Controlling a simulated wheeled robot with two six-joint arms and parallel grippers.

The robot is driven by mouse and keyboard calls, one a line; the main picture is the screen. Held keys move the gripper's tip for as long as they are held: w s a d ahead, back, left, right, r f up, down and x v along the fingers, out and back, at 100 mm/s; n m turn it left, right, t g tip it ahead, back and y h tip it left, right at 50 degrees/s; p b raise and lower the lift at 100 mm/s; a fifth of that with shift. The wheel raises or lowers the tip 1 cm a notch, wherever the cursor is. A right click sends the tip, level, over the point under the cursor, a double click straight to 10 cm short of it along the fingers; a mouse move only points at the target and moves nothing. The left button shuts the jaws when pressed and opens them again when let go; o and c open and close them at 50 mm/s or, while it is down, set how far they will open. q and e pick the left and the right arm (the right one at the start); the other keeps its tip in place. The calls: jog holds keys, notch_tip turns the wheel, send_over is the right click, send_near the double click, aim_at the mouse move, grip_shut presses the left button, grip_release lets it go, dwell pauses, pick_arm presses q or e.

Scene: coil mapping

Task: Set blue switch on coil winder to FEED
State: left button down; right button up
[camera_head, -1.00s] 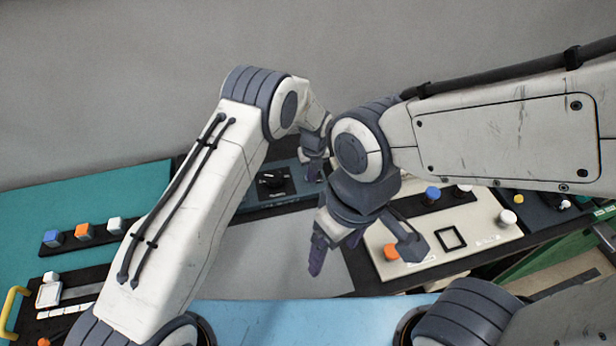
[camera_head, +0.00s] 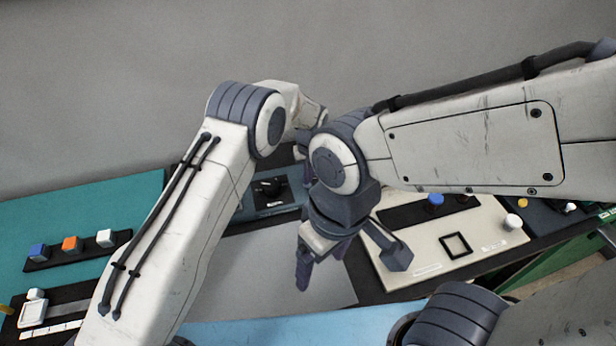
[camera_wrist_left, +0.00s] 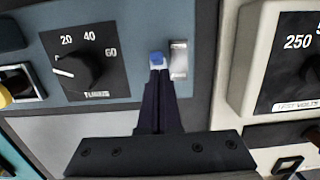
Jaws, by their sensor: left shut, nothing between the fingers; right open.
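The coil winder (camera_wrist_left: 112,22) is a blue-grey panel with a black TURNS dial (camera_wrist_left: 80,70) marked 20, 40, 60. The dial also shows in the head view (camera_head: 268,187). The small blue switch (camera_wrist_left: 157,59) sits right of the dial, beside a pale metal plate. My left gripper (camera_wrist_left: 160,76) is shut and empty, its fingertips right at the switch; I cannot tell if they touch it. In the head view, the left gripper (camera_head: 303,148) is partly hidden behind my right wrist, and the switch is hidden. My right gripper (camera_head: 350,265) is open and empty above the grey mat.
A beige panel (camera_head: 480,240) with a blue knob (camera_head: 436,199) lies right of my right gripper. A box marked 250 (camera_wrist_left: 290,60) stands right of the winder. The grey mat (camera_head: 270,265) is clear.

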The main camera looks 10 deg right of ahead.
pick_arm(q)
jog(key=shift+r, duration=0.15)
jog(key=shift+r+p, duration=0.5)
jog(key=shift+r, duration=0.15)
jog(key=shift+r, duration=0.35)
notch_tip(320, 180, up, 10)
jog(key=s+b, duration=0.1)
jog(key=b, duration=0.1)
jog(key=shift+f+b, duration=0.15)
jog(key=shift+b, duration=0.2)
jog(key=shift+d, duration=0.1)
